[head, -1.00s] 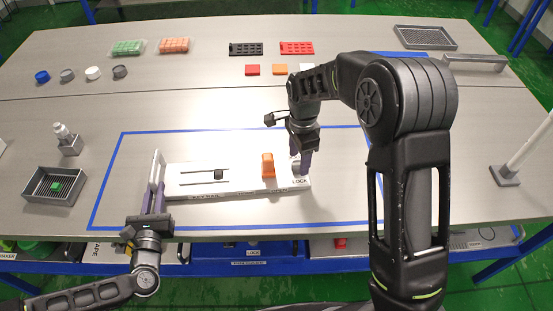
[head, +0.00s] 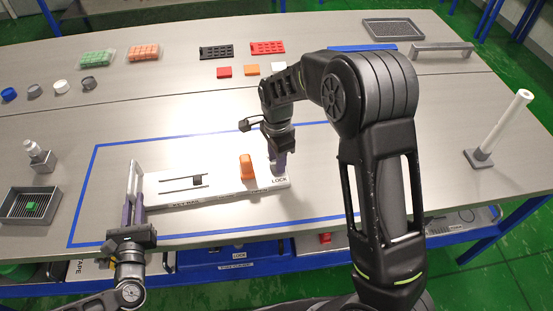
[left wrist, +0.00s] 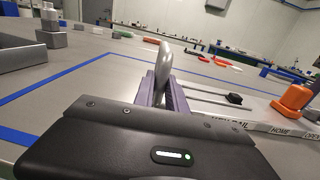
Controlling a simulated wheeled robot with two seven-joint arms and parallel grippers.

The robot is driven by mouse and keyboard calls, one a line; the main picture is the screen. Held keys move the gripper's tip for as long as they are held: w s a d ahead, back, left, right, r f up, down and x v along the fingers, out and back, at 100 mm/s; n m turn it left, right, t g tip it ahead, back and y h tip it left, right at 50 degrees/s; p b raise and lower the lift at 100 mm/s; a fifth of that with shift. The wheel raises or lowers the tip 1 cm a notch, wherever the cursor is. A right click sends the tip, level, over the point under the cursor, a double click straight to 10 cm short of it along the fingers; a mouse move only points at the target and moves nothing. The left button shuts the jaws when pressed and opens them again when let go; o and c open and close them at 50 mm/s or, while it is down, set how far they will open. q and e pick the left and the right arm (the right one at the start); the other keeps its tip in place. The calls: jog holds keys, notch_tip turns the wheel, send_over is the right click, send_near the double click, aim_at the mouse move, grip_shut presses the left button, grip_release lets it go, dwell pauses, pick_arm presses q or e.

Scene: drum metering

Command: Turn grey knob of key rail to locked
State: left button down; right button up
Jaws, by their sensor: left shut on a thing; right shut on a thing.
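The white key rail (head: 220,187) lies inside the blue outline. It has a slot with a black slider (head: 198,181), an upright orange knob (head: 246,167) and a LOCK label at its right end. The orange knob also shows in the left wrist view (left wrist: 294,98). My right gripper (head: 279,163) points down at the LOCK end, shut on the grey knob, which its fingers mostly hide. My left gripper (head: 132,212) is shut on the upright grey handle (head: 134,178) at the rail's left end. This handle also rises between the fingers in the left wrist view (left wrist: 163,64).
A grey tray (head: 30,205) with a green piece and a small bottle on a block (head: 40,156) stand at left. Caps, colored blocks and racks lie further back. A white post (head: 505,120) stands at right. The table between rail and back row is clear.

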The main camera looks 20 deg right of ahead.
grip_shut()
jog(key=shift+n, duration=0.5)
jog(key=n, duration=0.8)
jog(key=shift+w, duration=0.1)
jog(key=n, duration=0.8)
jog(key=shift+a+n, duration=0.1)
jog(key=shift+n, duration=0.3)
